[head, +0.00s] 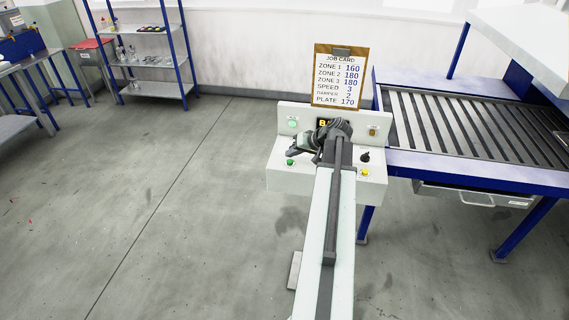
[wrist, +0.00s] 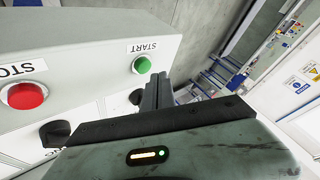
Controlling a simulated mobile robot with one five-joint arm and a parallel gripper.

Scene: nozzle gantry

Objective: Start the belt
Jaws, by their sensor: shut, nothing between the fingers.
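The green button labelled START (wrist: 142,65) is on a pale control box (wrist: 85,35) in the wrist view, its label upside down. A red button labelled STOP (wrist: 26,96) is to its left. In the head view the control box (head: 283,184) stands before me, with a green button (head: 290,162) at its left. My gripper (wrist: 158,85) is shut and empty, its tips just right of and below the START button in the wrist view. I cannot tell whether they touch the box. In the head view my gripper (head: 306,144) covers the middle of the box.
A job card (head: 340,78) stands above the box. The box also has a yellow button (head: 365,172) and a black knob (head: 365,156). A blue-framed roller conveyor (head: 470,125) is to the right. Shelves (head: 150,58) stand far left; the floor (head: 140,190) between is open.

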